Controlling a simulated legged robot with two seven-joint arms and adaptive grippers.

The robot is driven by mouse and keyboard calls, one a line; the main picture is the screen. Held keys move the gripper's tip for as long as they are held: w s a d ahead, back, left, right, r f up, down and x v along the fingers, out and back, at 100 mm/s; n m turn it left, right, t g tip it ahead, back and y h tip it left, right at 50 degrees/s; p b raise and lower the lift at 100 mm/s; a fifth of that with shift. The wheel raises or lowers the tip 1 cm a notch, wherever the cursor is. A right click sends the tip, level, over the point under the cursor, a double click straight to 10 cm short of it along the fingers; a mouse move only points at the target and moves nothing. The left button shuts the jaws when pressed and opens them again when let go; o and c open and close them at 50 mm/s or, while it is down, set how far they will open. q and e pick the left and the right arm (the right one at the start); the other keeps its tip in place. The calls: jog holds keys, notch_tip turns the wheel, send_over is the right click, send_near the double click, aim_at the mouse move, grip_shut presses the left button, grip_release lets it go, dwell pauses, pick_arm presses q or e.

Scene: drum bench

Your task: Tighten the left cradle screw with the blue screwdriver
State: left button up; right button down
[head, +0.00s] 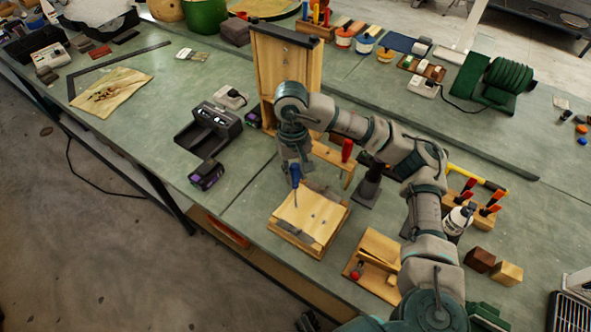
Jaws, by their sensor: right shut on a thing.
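The blue screwdriver (296,172) hangs upright, its thin shaft pointing down at the left part of a light wooden cradle board (306,228). My right gripper (295,163) is shut on its handle, above the board. The tip is near the board's left side; I cannot tell whether it touches a screw. Small grey screw heads (313,215) show on the board to the right of the shaft. The screw under the tip is too small to make out. A dark shape (308,321) at the bottom edge may be part of my left gripper; its jaws cannot be read.
A red-handled tool (347,150) stands in a wooden rack behind the board. A black charger (208,130) and battery (206,175) lie to the left. A wooden tray (374,262) is at the right.

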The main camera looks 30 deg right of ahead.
jog(key=n, duration=0.5)
jog(key=shift+d+h, duration=0.1)
jog(key=shift+h, duration=0.3)
jog(key=n, duration=0.5)
jog(key=shift+d+f, duration=0.1)
jog(key=shift+f, duration=0.35)
jog(key=shift+r+m, duration=0.1)
jog(key=shift+m, duration=0.4)
jog(key=m, duration=0.2)
jog(key=shift+m, duration=0.9)
